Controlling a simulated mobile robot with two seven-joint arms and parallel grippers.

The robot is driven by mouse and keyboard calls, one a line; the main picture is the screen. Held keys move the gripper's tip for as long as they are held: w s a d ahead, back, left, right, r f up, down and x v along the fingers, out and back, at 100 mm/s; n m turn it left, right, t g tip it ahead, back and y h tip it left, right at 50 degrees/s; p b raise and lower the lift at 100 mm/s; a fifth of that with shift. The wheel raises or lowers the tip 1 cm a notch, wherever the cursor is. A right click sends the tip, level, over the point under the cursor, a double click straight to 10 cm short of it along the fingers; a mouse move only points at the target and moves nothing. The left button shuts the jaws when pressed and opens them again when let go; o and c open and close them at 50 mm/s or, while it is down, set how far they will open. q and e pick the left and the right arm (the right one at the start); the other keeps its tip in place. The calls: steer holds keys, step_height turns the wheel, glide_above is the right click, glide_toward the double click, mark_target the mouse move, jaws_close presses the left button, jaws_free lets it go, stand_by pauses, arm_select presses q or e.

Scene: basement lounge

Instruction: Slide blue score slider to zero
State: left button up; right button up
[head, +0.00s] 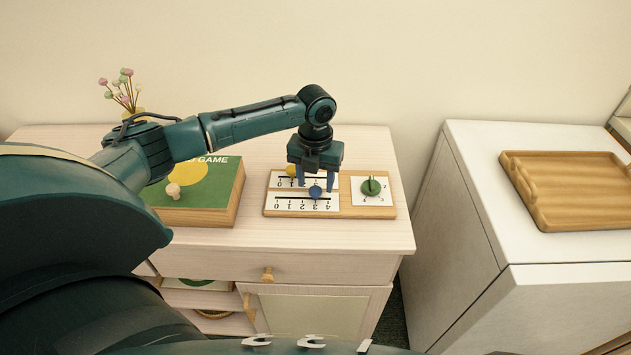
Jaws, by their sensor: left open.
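The score board (345,208) lies on the pale wooden cabinet, with two number strips whose digits look upside down, 0 at the left end. The blue score slider (315,192) is a round knob on the front strip, around the 3 mark, right of 0. The yellow slider (291,170) is on the back strip toward its left end, partly hidden by my gripper. My left gripper (316,187) points down over the board, open, its fingers to either side of the blue knob in this view. Whether they touch it I cannot tell. My right gripper is out of view.
A green game box (205,190) with a pale pawn (173,191) is left of the board. A white cabinet (470,170) with a wooden tray (570,185) stands right, across a gap. Flowers (124,90) stand behind.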

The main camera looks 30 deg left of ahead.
arm_select(q)
steer(key=shift+f, duration=0.7)
steer(key=shift+c, duration=0.4)
jaws_close()
